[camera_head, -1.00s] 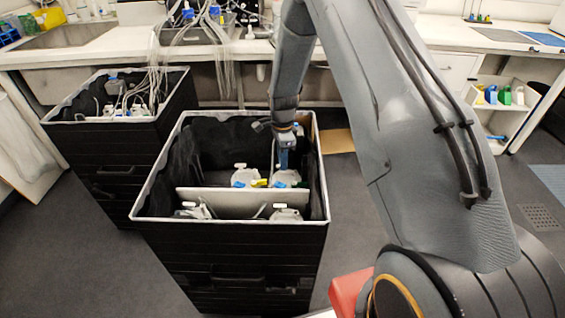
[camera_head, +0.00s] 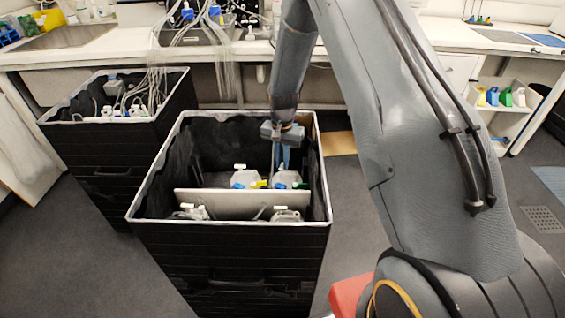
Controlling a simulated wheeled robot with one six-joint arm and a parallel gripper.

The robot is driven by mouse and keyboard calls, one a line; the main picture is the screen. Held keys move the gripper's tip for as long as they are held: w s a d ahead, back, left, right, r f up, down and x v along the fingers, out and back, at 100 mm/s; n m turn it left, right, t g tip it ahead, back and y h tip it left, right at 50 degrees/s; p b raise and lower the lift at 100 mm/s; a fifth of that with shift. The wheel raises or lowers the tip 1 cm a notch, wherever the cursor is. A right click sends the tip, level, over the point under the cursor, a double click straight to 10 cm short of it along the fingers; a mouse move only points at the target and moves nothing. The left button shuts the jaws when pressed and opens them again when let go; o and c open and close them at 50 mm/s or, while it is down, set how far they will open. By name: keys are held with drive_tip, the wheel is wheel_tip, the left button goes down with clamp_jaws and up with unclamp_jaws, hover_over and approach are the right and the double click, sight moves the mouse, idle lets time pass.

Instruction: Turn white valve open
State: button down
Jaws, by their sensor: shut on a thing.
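My gripper (camera_head: 283,167) reaches straight down into the near black crate (camera_head: 230,240). Its blue fingers stand close together at the top of the back right bottle (camera_head: 285,179), shut on its white valve. The valve is mostly hidden by the fingertips, so its exact angle cannot be told. The back left bottle (camera_head: 244,180) has a white valve (camera_head: 240,167) on top. In the front compartment, one white valve (camera_head: 192,206) is at the left and another white valve (camera_head: 282,208) at the right, each on a bottle.
A light divider (camera_head: 230,203) crosses the near crate in front of my gripper, and the crate's rim surrounds it. A second black crate (camera_head: 110,170) with tubing stands behind left. A white counter (camera_head: 75,58) runs along the back. A shelf with bottles (camera_head: 505,115) is at right.

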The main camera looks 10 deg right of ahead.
sight(282, 165)
drive_tip(key=shift+n, duration=1.7)
drive_tip(key=c, duration=2.1)
unclamp_jaws()
wheel_tip(282, 165, up, 7)
drive_tip(key=shift+r+b, duration=0.2)
drive_tip(key=shift+b, duration=0.5)
drive_tip(key=shift+r, duration=0.2)
